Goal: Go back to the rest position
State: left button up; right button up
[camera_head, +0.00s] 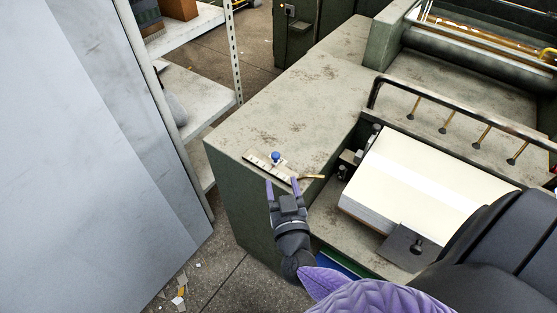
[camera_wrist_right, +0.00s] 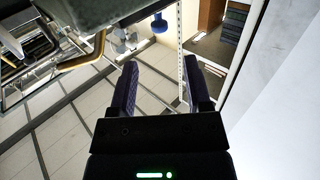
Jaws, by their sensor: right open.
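My right gripper (camera_head: 283,184) reaches over the near left corner of the green machine. Its two purple fingers are apart with nothing between them. In the right wrist view the same gripper (camera_wrist_right: 160,80) shows both fingers spread and only floor and shelving beyond. A pale strip with a blue knob (camera_head: 276,157) lies on the machine top just past the fingertips. A blue knob also shows in the right wrist view (camera_wrist_right: 159,23). My left gripper is not in either view.
A stack of cream board (camera_head: 430,180) sits in the machine's feeder, right of the gripper. A dark rail (camera_head: 460,112) runs above it. A shelf rack (camera_head: 200,100) and a large grey panel (camera_head: 80,150) stand at left. Scraps (camera_head: 180,290) litter the floor.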

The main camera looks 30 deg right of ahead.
jog(key=shift+s+a, duration=0.15)
jog(key=shift+s, duration=0.3)
jog(key=s+a+f+n+g+y, duration=0.35)
jog(key=s+f, duration=0.25)
jog(key=f, duration=0.4)
jog(key=s+a+f+n+g+y, duration=0.2)
jog(key=s+f+n+g+y, duration=0.15)
jog(key=s+f, duration=0.45)
jog(key=s+d+f+g, duration=0.1)
jog(key=s+f+g, duration=0.3)
jog(key=s, duration=0.4)
jog(key=s+d+f+g, duration=0.2)
jog(key=s+f+g, duration=0.3)
jog(key=s, duration=0.4)
jog(key=shift+s+d+f, duration=0.15)
jog(key=shift+s+f, duration=0.05)
jog(key=shift+f, duration=0.25)
jog(key=shift+w, duration=0.1)
